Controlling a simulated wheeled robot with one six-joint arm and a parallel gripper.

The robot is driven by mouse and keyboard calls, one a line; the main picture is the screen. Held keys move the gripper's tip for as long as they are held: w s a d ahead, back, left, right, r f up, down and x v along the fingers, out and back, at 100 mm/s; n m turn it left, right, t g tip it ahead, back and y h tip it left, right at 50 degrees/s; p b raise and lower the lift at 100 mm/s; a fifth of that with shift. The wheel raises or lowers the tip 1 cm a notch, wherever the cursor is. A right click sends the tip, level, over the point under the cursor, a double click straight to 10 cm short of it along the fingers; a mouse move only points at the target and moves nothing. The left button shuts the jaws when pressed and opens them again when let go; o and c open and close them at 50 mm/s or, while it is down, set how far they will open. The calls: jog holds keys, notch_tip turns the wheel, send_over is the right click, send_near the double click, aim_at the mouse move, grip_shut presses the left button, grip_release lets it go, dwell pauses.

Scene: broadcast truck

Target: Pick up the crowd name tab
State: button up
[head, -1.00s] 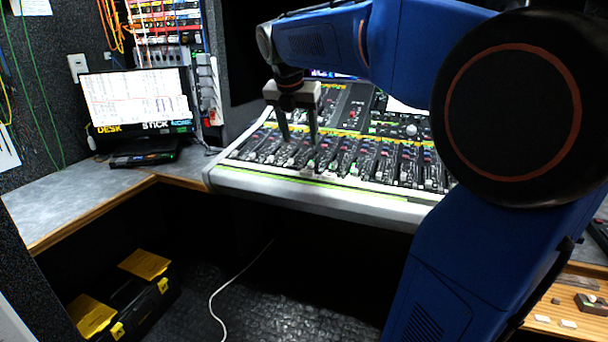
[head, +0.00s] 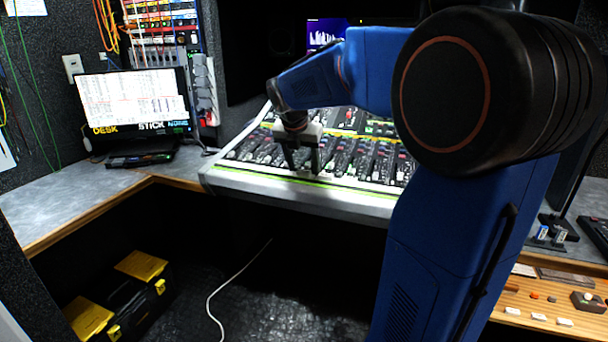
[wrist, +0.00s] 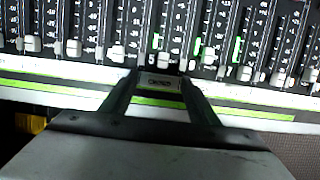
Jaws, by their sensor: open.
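The crowd name tab (wrist: 160,82) is a small pale label with dark lettering, too small to read surely. It lies on the light front strip of the mixing desk, below the faders in the wrist view. My gripper (wrist: 160,74) is open, with one finger on each side of the tab and a gap visible around it. Whether the fingertips touch the strip I cannot tell. In the head view my gripper (head: 303,172) points down at the front edge of the mixing desk (head: 300,196), and the tab cannot be made out there.
Rows of faders (wrist: 75,45) stand close beyond the fingertips. A green strip (wrist: 50,90) runs along the desk's front. A monitor (head: 135,100) stands on the grey counter (head: 75,195) at left. A black and yellow toolbox (head: 120,300) and a white cable (head: 225,285) are on the floor below.

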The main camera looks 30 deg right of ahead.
jog(key=shift+d+f, duration=0.1)
jog(key=shift+f, duration=0.2)
jog(key=shift+c, duration=0.6)
jog(key=c, duration=1)
